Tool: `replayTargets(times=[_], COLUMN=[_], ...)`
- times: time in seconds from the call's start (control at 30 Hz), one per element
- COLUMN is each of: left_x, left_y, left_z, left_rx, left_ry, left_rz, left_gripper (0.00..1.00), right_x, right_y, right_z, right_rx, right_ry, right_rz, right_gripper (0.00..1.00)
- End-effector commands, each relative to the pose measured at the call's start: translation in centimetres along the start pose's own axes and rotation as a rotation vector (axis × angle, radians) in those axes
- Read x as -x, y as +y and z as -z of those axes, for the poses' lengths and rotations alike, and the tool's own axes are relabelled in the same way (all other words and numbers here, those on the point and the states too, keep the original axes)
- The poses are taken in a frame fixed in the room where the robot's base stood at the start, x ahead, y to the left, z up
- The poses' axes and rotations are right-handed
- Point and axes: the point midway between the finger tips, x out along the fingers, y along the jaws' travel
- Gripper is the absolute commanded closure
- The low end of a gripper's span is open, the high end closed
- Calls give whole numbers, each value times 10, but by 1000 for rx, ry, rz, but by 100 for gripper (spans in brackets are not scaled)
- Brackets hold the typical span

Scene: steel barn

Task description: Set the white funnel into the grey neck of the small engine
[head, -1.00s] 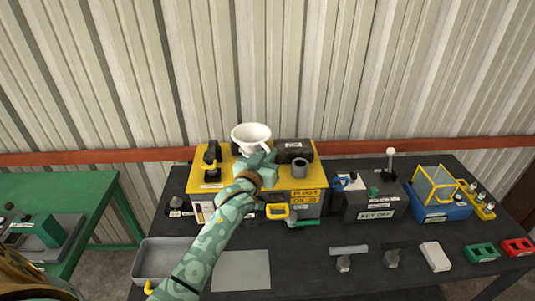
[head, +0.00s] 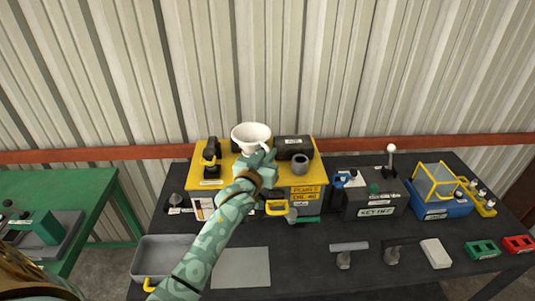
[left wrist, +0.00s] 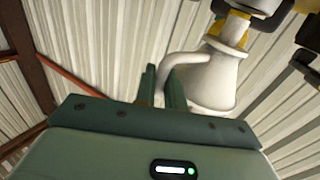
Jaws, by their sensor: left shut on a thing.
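My left gripper (head: 262,160) is shut on the handle of the white funnel (head: 251,135) and holds it over the yellow-topped small engine (head: 225,180), left of the grey neck. The funnel is wide mouth up; its lower end is hidden behind the gripper in the head view. The grey neck (head: 300,160) is a short round tube with a dark opening on the engine's right side, empty. In the left wrist view the funnel (left wrist: 210,82) sits beside the fingers (left wrist: 163,88), with its curved handle at them. My right gripper is not in view.
A black box (head: 293,144) lies behind the neck, and a black-and-yellow part (head: 211,157) stands left of the funnel. A grey tray (head: 160,260) and a grey plate (head: 241,268) lie in front. A dark box with a lever (head: 374,203) and a blue box (head: 440,205) stand right.

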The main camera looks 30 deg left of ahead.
Motion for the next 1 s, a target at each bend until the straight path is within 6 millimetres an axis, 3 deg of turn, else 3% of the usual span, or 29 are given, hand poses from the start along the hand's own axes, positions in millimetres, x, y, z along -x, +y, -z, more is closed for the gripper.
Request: replayTargets(times=[1.0], left_x=[0], left_y=[-1], left_z=[-31], left_rx=[-1], left_ry=[0], left_rz=[1], left_gripper=[100], right_x=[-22], right_y=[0], right_z=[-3], right_rx=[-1], right_ry=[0], right_rz=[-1], right_gripper=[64])
